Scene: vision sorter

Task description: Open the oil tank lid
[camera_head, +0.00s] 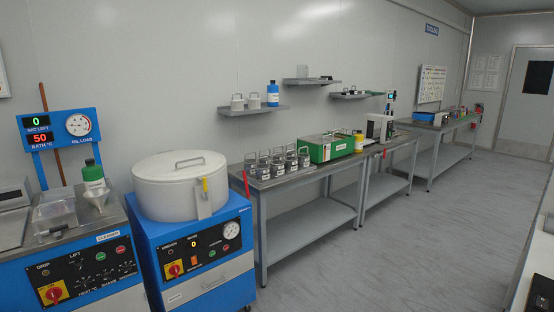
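A large round cream tank (183,192) sits on top of a blue cabinet (202,262) at the lower left. Its lid (180,165) lies flat on it and looks shut, with a grey bar handle (190,160) on top. A latch with a yellow lever (205,186) is on the tank's front right side. No label shows that names it the oil tank. Neither of my grippers is in view.
The floor (400,255) in front is clear.

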